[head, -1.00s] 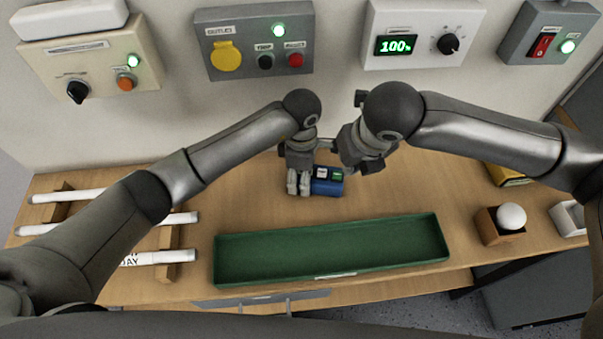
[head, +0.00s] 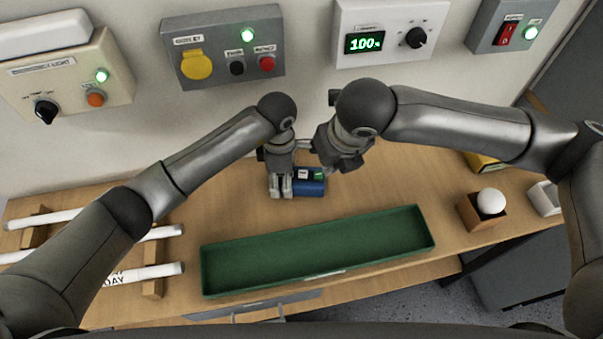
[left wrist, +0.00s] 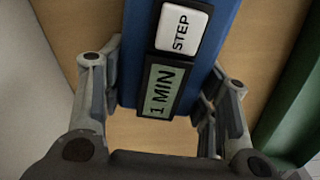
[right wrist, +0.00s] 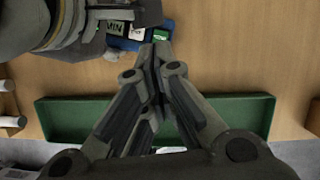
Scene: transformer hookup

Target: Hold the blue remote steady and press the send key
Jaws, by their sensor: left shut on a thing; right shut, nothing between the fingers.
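The blue remote (head: 312,188) lies on or just above the wooden bench behind the green tray. In the left wrist view, its blue body (left wrist: 215,75) carries a white STEP key (left wrist: 180,30) and a display (left wrist: 160,90) reading 1 MIN. My left gripper (head: 281,190) is shut on the remote's left end, with a finger on each side. The green key (right wrist: 161,34) shows at the remote's right end in the right wrist view; its label is too small to read. My right gripper (right wrist: 160,48) is shut and empty, its tips beside the green key. Contact cannot be told.
The green tray (head: 317,272) lies in front of the remote. White rolls rest on a wooden rack (head: 152,285) at left. A white ball (head: 491,201) sits in a wooden holder at right. Wall boxes, including the 100% panel (head: 392,55), hang behind.

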